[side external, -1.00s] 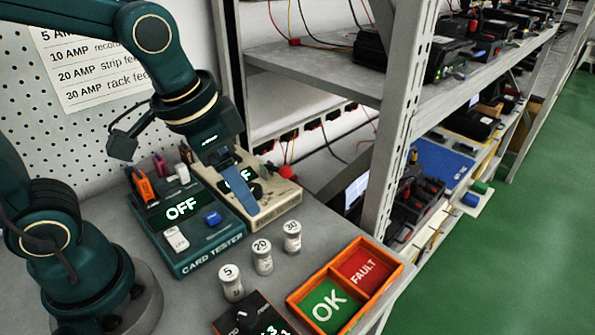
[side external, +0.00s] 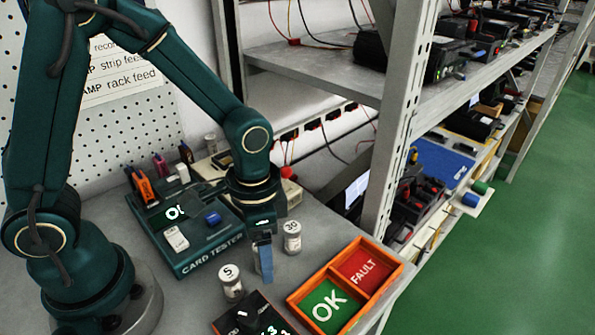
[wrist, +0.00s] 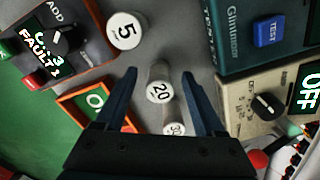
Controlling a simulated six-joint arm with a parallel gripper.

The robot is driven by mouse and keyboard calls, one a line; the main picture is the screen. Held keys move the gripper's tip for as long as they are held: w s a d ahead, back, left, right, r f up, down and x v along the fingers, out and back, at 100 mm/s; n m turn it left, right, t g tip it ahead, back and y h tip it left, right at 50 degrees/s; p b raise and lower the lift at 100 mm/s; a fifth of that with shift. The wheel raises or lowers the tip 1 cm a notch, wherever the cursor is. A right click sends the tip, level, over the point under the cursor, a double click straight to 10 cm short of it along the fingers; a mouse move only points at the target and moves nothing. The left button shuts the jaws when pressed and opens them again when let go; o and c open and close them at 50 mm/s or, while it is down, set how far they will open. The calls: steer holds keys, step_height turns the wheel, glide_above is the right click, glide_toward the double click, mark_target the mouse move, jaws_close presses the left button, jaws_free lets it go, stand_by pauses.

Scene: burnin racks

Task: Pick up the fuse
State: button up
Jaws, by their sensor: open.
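Three white cylindrical fuses with number caps stand on the grey bench. The fuse marked 5 (side external: 230,287) and the fuse marked 30 (side external: 292,240) stand clear in the side view. The fuse marked 20 (wrist: 160,91) shows in the wrist view between my fingers; in the side view my gripper hides it. My gripper (wrist: 160,73) is open and points down, with one finger on each side of the 20 fuse in the wrist picture. I cannot tell whether the fingertips are down at its height. The 30 fuse (wrist: 173,129) is partly hidden by my gripper in the wrist view.
A teal card tester (side external: 205,255) stands left of the fuses. A beige device (wrist: 240,100) is beside it. An orange tray (side external: 291,302) with OK and FAULT compartments is at the front right, next to a dark box with a knob (side external: 245,318). Metal shelving (side external: 398,110) rises behind.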

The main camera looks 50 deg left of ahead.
steer(key=shift+f, duration=0.2)
jaws_close()
